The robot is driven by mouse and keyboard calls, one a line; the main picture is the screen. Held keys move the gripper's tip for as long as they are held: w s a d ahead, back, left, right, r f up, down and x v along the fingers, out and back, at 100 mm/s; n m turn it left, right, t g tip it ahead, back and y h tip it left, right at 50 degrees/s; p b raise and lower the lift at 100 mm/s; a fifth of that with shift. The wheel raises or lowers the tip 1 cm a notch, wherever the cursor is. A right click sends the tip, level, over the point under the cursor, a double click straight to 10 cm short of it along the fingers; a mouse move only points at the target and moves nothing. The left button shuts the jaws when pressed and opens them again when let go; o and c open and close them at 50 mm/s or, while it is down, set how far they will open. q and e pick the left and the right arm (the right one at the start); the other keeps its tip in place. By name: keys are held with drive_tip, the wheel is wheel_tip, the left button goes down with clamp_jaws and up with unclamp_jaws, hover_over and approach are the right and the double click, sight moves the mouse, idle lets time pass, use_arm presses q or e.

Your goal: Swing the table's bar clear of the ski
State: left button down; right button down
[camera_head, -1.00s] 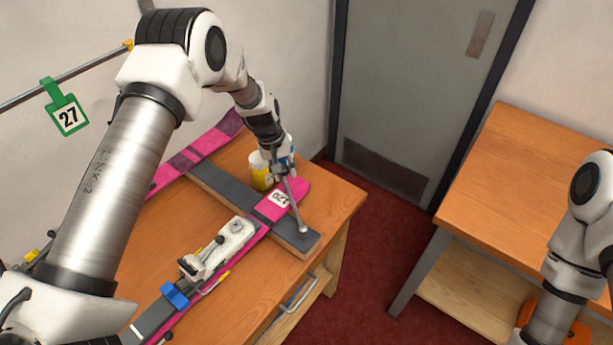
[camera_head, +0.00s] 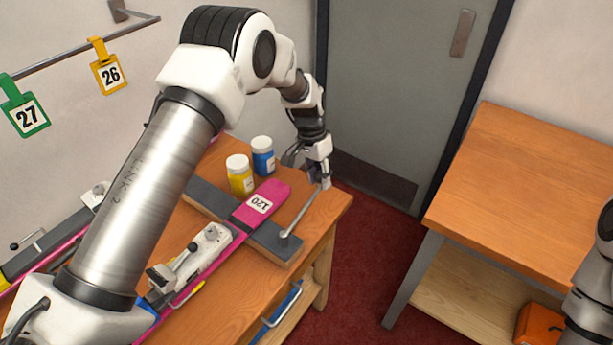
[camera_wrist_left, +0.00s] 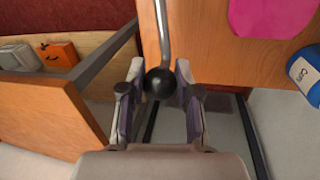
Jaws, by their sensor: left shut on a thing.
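The bar (camera_head: 305,212) is a thin metal rod pivoted at the near end of the grey-topped support (camera_head: 277,246) on the wooden table. It lies to the right of the pink ski (camera_head: 268,196) tagged 120, apart from the tip. My left gripper (camera_head: 322,182) is at the bar's far end by the table's right edge. In the left wrist view it is shut on the bar's black ball knob (camera_wrist_left: 160,83), with the pink ski tip (camera_wrist_left: 262,14) apart to the right. My right gripper is out of view.
A yellow jar (camera_head: 240,177) and a blue jar (camera_head: 263,158) stand behind the ski tip. A binding (camera_head: 200,250) sits on the ski. Another table (camera_head: 530,190) stands at the right, with an orange box (camera_head: 545,325) on its shelf. Red floor lies between the tables.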

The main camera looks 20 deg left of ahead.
use_arm(q)
drive_tip(key=shift+s+d+f+m, duration=0.15)
drive_tip(key=shift+d+m, duration=0.15)
drive_tip(key=shift+d, duration=0.1)
drive_tip(key=shift+s+d+f+m, duration=0.1)
drive_tip(key=shift+d+m, duration=0.2)
drive_tip(key=shift+d, duration=0.05)
drive_tip(key=c, duration=0.8)
unclamp_jaws()
drive_tip(key=shift+d, duration=0.1)
drive_tip(key=shift+w+d, duration=0.15)
drive_tip(key=shift+w, duration=0.05)
drive_tip(key=r, duration=0.4)
drive_tip(key=a+r, duration=0.1)
drive_tip(key=r, duration=0.3)
drive_tip(key=w+a+r, duration=0.1)
drive_tip(key=r, duration=0.2)
drive_tip(key=shift+r, duration=0.4)
